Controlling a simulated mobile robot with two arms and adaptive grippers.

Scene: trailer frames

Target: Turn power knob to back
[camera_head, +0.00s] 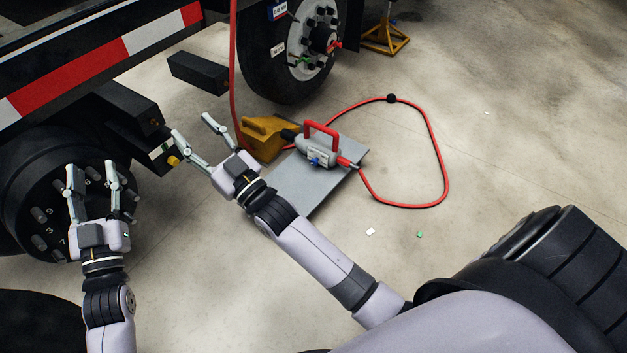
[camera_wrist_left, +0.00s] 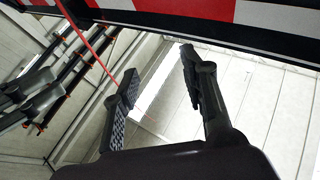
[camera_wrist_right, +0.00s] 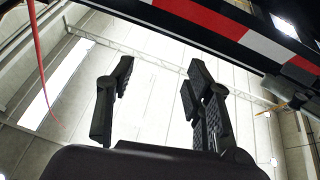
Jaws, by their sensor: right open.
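No part is clearly marked as the power knob. A grey air tool (camera_head: 318,150) with a red handle lies on a grey board (camera_head: 310,195), and a small blue part (camera_head: 316,162) shows on its side. A small yellow round part (camera_head: 173,161) sits on the end of a black beam. My right gripper (camera_head: 194,130) is open and empty, left of the tool, with its fingertips near the black beam in the picture. My left gripper (camera_head: 93,172) is open and empty, in front of the studded wheel hub. Both wrist views show spread fingers with nothing between them.
A red hose (camera_head: 447,180) loops from the tool over the floor. A yellow block (camera_head: 262,137) stands beside the board. The trailer rail (camera_head: 95,65), a wheel (camera_head: 290,80) and the hub (camera_head: 40,215) bound the left and back. Floor at right is mostly clear.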

